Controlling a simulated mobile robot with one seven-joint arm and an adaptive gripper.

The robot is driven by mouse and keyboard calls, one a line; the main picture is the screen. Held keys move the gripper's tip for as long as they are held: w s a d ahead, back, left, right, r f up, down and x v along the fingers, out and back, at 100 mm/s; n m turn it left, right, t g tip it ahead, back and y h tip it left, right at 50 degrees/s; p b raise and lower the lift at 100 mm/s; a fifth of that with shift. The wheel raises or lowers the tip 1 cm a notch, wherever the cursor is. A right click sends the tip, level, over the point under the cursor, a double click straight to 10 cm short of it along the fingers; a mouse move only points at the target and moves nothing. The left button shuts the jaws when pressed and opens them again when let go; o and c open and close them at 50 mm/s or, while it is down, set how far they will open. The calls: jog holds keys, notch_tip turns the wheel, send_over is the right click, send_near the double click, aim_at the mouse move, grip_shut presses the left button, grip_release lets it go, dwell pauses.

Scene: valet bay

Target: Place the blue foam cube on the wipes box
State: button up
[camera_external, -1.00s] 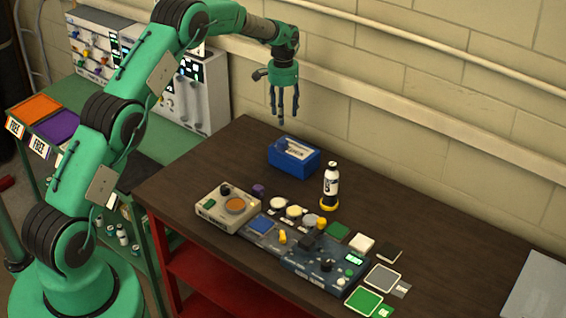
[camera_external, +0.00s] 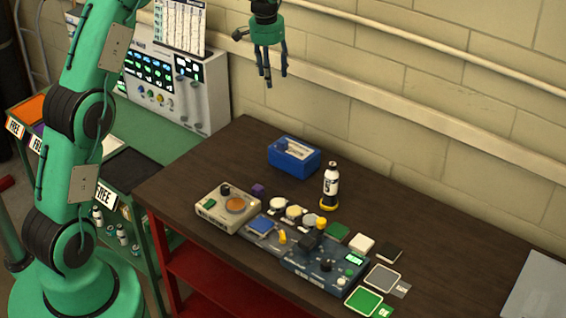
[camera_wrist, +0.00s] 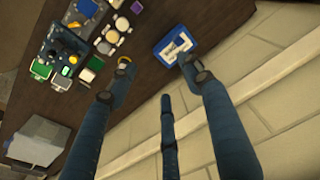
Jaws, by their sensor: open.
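The wipes box (camera_external: 300,163) is blue with a white label on top, and sits near the back edge of the dark table. A small blue block (camera_external: 281,145), which looks like the blue foam cube, rests on the left part of its top. The wrist view shows the wipes box (camera_wrist: 163,51) beyond the fingers, with the blue block (camera_wrist: 180,43) against its label. My gripper (camera_external: 270,79) is open and empty, high above the table and apart from the box. Its fingers (camera_wrist: 155,88) are spread in the wrist view.
A white bottle (camera_external: 331,183) stands right of the box. A beige device (camera_external: 222,213), a small purple cube (camera_external: 258,190) and a blue console (camera_external: 322,262) with several pads lie in front. The wall is close behind. The table's right part is mostly clear.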

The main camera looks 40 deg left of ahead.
jog(key=s+d+r+t, duration=0.1)
jog(key=s+d+r, duration=0.1)
jog(key=s+r, duration=0.55)
jog(key=s+d+r, duration=0.1)
jog(key=s+r, duration=0.3)
jog(key=s, duration=0.6)
jog(key=s+d+r+t, duration=0.1)
jog(key=s+d+r, duration=0.1)
jog(key=s+r, duration=0.55)
jog(key=s+d+f+t, duration=0.1)
jog(key=s+f, duration=0.1)
jog(key=s, duration=1.1)
jog(key=s+d+f+t, duration=0.1)
jog(key=s+f, duration=0.2)
jog(key=s, duration=1)
jog(key=shift+s, duration=0.35)
jog(key=shift+f, duration=0.1)
notch_tip(320, 180, down, 18)
jog(key=b, duration=1.7)
jog(key=shift+r+b, duration=0.2)
jog(key=shift+b, duration=0.15)
